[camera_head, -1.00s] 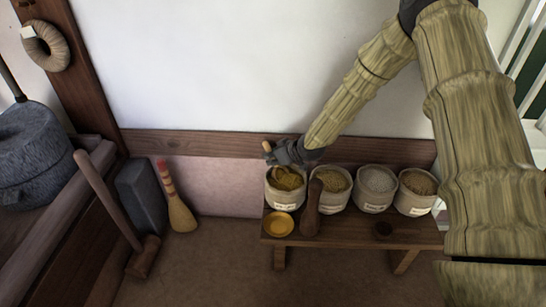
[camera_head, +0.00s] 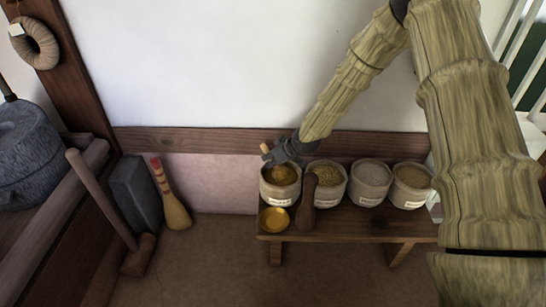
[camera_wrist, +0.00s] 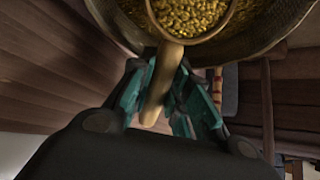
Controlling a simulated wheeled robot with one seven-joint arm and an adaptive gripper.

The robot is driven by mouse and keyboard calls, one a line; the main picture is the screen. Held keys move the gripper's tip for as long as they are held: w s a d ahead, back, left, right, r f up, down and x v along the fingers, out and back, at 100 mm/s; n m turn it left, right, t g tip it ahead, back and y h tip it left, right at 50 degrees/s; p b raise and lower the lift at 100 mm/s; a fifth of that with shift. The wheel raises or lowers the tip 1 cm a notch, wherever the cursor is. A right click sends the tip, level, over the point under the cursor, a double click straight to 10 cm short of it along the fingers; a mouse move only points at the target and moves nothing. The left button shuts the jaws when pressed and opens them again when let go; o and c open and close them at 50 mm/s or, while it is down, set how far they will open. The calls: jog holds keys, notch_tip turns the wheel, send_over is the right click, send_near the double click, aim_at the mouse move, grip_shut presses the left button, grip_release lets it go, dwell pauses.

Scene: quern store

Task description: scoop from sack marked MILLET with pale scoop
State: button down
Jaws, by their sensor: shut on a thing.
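My gripper (camera_head: 274,154) is shut on the handle of the pale scoop (camera_wrist: 160,88), at the leftmost sack (camera_head: 280,190). In the wrist view the teal fingers of my gripper (camera_wrist: 164,75) sit on both sides of the pale wooden handle. The scoop's round bowl, at the top of that view, shows yellow grain (camera_wrist: 190,14) within its rim. The sack's rim (camera_wrist: 262,48) curves around the bowl. The leftmost sack holds golden-yellow grain; its label is too small to read surely. How deep the bowl sits in the grain is unclear.
Three more sacks (camera_head: 326,186), (camera_head: 370,184), (camera_head: 411,188) stand to the right on the low wooden bench (camera_head: 345,228). A yellow dish (camera_head: 273,220) and a dark wooden pestle-like piece (camera_head: 307,203) are in front. The wall is close behind. A brush (camera_head: 174,207) and mallet (camera_head: 138,256) stand left.

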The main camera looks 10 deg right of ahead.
aim_at(266, 149)
jog(key=shift+w+f, duration=0.15)
jog(key=shift+w, duration=0.05)
jog(key=shift+a+g+h+p, duration=0.1)
jog(key=shift+g+h+p, duration=0.2)
jog(key=shift+g+p, duration=0.3)
jog(key=shift+w+a+g+h+p, duration=0.25)
jog(key=shift+w+g+h+p, duration=0.35)
jog(key=shift+p, duration=1.35)
jog(key=shift+a+g+p, duration=0.15)
jog(key=shift+g+p, duration=0.25)
jog(key=shift+p, duration=0.3)
jog(key=shift+w+a+g+h+p, duration=0.2)
jog(key=shift+w+g+h+p, duration=0.25)
jog(key=shift+g+p, duration=0.4)
jog(key=shift+f+g+h+p, duration=0.1)
jog(key=shift+g+h+p, duration=0.35)
jog(key=shift+p, duration=0.3)
jog(key=shift+g+h, duration=0.3)
jog(key=shift+g, duration=0.2)
jog(key=shift+r+p, duration=1.65)
jog(key=shift+r, duration=1)
jog(key=shift+s, duration=0.1)
